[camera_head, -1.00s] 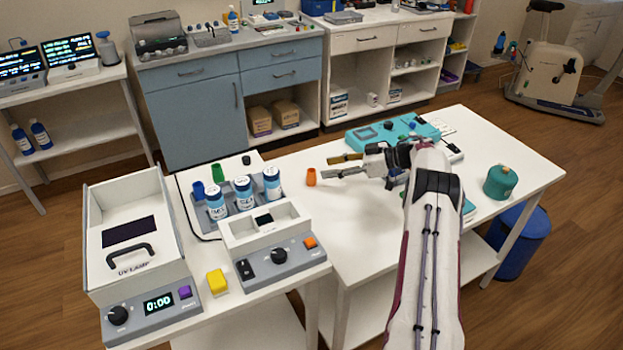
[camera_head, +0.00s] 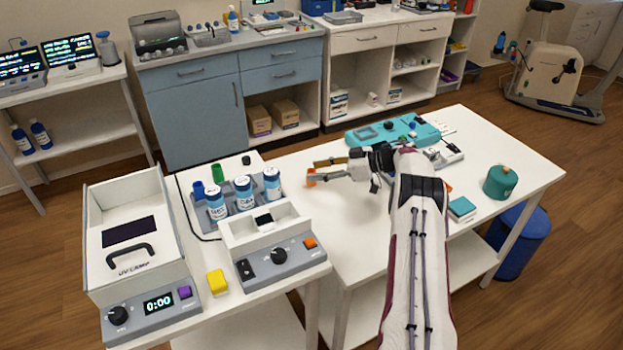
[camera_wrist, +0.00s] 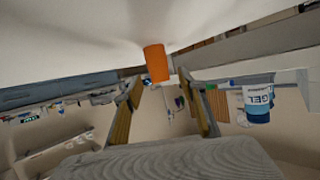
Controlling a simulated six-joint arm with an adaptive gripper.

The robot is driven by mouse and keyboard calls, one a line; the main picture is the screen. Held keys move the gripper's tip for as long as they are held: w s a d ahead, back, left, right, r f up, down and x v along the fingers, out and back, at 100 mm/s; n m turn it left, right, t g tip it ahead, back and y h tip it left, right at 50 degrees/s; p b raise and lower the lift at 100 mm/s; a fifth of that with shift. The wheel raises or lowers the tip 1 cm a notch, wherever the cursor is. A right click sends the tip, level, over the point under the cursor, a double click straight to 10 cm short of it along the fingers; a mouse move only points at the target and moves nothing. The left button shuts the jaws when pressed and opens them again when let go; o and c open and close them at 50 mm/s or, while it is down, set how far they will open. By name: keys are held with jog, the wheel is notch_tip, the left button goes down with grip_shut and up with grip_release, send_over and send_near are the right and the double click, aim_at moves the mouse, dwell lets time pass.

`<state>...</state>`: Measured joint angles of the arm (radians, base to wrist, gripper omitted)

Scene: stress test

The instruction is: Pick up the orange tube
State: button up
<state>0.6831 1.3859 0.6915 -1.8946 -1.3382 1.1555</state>
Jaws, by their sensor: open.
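The orange tube (camera_wrist: 156,63) stands on the white table (camera_head: 350,225), near its left side. In the head view only a small part of the tube (camera_head: 311,179) shows, the rest hidden by my fingers. My gripper (camera_head: 313,172) is open and level, reaching left over the table. In the wrist view my gripper (camera_wrist: 168,95) has its two fingers apart, and the tube appears just beyond the fingertips, roughly centred between them. I cannot tell whether the tips touch it or whether it is between them.
A rack with blue-white GEL bottles (camera_head: 243,193) stands close on the left, behind a grey device (camera_head: 275,268). A teal device (camera_head: 425,132) lies behind my arm. A teal canister (camera_head: 500,182) and small teal box (camera_head: 461,209) are to the right. The front table area is clear.

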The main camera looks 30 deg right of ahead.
jog(key=shift+x, duration=1.25)
jog(key=c, duration=1)
